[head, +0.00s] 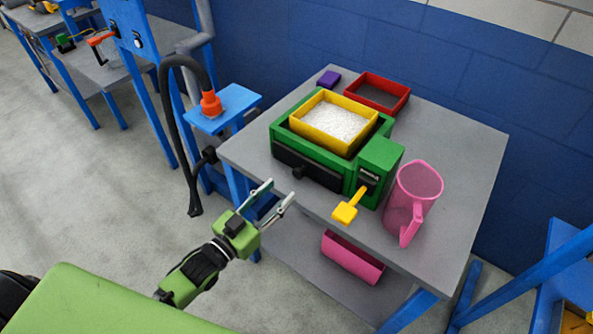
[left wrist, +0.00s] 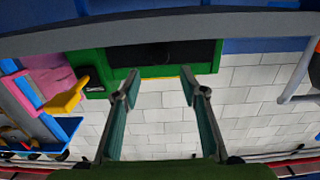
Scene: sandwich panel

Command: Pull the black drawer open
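The black drawer (head: 318,172) is in the front of the green machine (head: 376,154) on the grey table and looks shut. A small dark knob (head: 298,172) sticks out of its front. In the left wrist view the drawer (left wrist: 195,50) is a dark panel in the green body (left wrist: 122,72), beyond my fingertips. My left gripper (head: 279,190) is open and empty, in front of the table edge and apart from the drawer. Its two fingers also show spread in the left wrist view (left wrist: 158,88). My right gripper is out of view.
A yellow tray of white grains (head: 333,122) sits on the machine. A yellow lever (head: 348,208) juts from its front, with a pink jug (head: 413,197) to the right. A red tray (head: 378,91) is behind; a pink bin (head: 352,258) is below. A blue stand (head: 226,108) is left.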

